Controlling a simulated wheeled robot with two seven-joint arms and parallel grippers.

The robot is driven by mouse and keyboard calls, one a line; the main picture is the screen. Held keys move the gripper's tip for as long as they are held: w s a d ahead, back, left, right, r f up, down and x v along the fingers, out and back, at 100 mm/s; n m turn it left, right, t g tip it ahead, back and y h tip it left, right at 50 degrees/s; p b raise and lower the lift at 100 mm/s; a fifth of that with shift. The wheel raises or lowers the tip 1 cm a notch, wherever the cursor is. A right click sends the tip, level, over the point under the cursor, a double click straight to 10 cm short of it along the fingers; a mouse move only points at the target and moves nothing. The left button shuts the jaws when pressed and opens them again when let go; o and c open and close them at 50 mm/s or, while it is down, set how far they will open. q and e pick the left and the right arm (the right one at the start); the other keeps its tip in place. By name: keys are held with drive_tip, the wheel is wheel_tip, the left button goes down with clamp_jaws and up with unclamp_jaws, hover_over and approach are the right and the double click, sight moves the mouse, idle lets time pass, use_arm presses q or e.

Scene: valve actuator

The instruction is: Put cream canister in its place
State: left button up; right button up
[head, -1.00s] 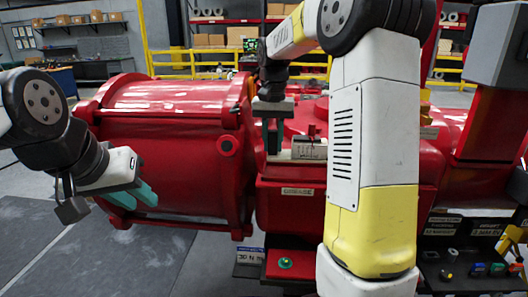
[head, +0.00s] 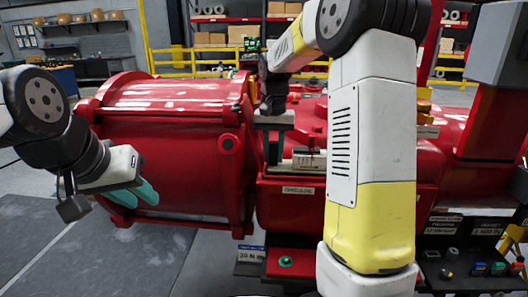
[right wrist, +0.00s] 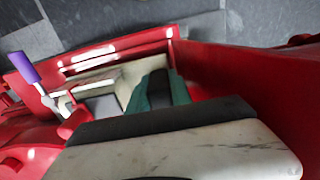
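No canister shape is clear to me. A pale cream block with a small label (head: 311,161) sits on the red valve actuator (head: 180,110), in the middle of the head view. A pale cream strip also shows in the right wrist view (right wrist: 97,83), left of the fingers. My right gripper (head: 274,152) points down just left of the cream block. Its teal fingers (right wrist: 158,92) reach into a red-walled recess, with a dark area between them; whether they grip something is hidden. My left gripper (head: 136,194) hangs empty at the left, its fingers slightly apart.
A purple-handled part (right wrist: 25,68) stands left of the recess. Red walls rise close around my right fingers. A dark panel with several small coloured parts (head: 480,268) is at the lower right. A green button (head: 286,261) sits on the red base. Yellow rails (head: 175,62) stand behind.

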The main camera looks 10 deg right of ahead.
drive_tip(key=shift+o, duration=0.7)
drive_tip(key=shift+r, duration=0.15)
wheel_tip(320, 180, up, 12)
drive_tip(key=shift+f, duration=0.1)
drive_tip(key=shift+s+r, duration=0.15)
drive_tip(key=shift+r, duration=0.45)
drive_tip(key=s+a+f+n+t+y, duration=0.1)
drive_tip(key=s+f+n+t, duration=0.1)
drive_tip(key=s, duration=1)
drive_tip(key=s+a+f+n+t+y, duration=0.1)
drive_tip(key=s+f+t, duration=0.3)
drive_tip(key=s, duration=0.8)
drive_tip(key=shift+f+n, duration=0.4)
drive_tip(key=shift+f, duration=0.25)
